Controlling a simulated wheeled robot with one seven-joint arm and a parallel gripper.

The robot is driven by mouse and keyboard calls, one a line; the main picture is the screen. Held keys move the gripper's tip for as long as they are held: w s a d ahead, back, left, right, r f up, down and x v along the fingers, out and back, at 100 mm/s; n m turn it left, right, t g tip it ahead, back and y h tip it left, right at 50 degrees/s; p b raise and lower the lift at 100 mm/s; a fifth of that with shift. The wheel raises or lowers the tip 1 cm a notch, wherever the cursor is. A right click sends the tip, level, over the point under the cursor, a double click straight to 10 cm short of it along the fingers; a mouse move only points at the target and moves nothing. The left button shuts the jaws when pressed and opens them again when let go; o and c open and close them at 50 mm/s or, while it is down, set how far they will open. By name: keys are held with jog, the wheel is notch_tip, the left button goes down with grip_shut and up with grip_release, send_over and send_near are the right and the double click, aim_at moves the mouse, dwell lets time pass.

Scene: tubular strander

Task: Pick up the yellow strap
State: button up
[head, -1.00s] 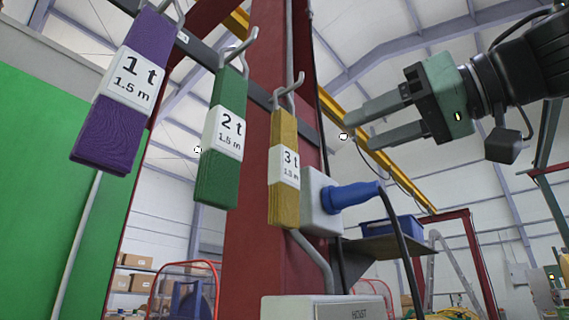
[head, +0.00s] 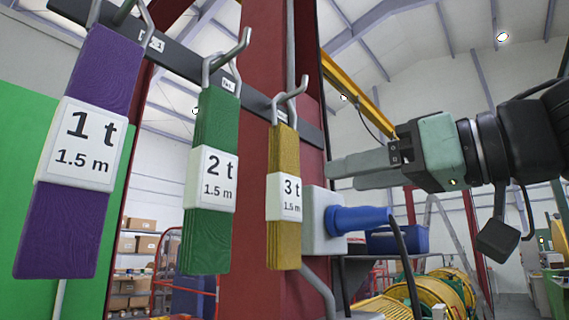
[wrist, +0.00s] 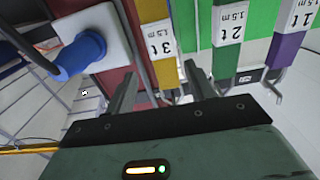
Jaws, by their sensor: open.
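The yellow strap (head: 284,160) hangs from a metal hook on a dark rail. Its white label reads 3 t, 1.5 m. In the wrist view the yellow strap (wrist: 157,38) lies beyond the fingers, roughly between their tips in the picture. My gripper (head: 330,176) is to the right of the strap in the head view, its fingers pointing left toward it. In the wrist view my gripper (wrist: 162,78) shows its two fingers spread with nothing between them. The strap is apart from the fingers.
A green strap (head: 211,180) and a purple strap (head: 78,150) hang left of the yellow one. A blue plug (head: 358,219) in a grey socket box (head: 322,222) sits just right of the strap, below my fingers. A red column (head: 262,70) stands behind.

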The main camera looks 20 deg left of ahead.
aim_at(294, 189)
jog(key=p+x, duration=0.2)
jog(key=x, duration=0.6)
jog(key=shift+w+a+f, duration=0.1)
jog(key=shift+r+p+x, duration=0.1)
jog(key=shift+p+x, duration=0.25)
jog(key=shift+x, duration=0.95)
jog(key=shift+r+p+x, duration=0.15)
jog(key=shift+p+x, duration=0.15)
jog(key=shift+x, duration=1.05)
jog(key=c, duration=1)
